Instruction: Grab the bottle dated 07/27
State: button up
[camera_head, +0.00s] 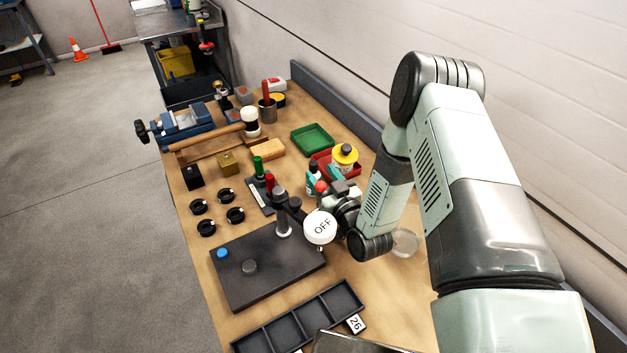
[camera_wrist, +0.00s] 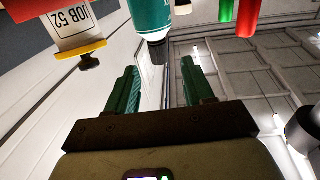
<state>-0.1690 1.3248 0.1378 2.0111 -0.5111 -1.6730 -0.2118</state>
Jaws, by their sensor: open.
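Teal bottles stand by the red tray (camera_head: 355,168); one teal bottle (camera_head: 312,182) with a dark cap is partly hidden by my arm. In the wrist view, which looks upside down, a teal bottle (camera_wrist: 150,18) with a dark cap lies beyond my fingertips, roughly in line with the gap. My gripper (camera_wrist: 160,75) is open with nothing between its green fingers. A yellow-topped container (camera_head: 344,154) is beside the teal bottles; it seems to be the one labelled JOB 52 (camera_wrist: 78,20) in the wrist view. I can read no 07/27 date.
A stand (camera_head: 283,217) on a dark plate (camera_head: 240,285) and a white disc marked OFF (camera_head: 320,227) are close to my wrist. A green tray (camera_head: 312,139) is behind. A black divided tray (camera_head: 285,333) lies in front. Black rings (camera_head: 206,228) and a vise (camera_head: 185,128) are at left.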

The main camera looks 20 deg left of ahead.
aim_at(316, 166)
jog(key=x, duration=0.5)
jog(key=shift+w+a, duration=0.1)
jog(key=shift+w, duration=0.05)
grip_shut()
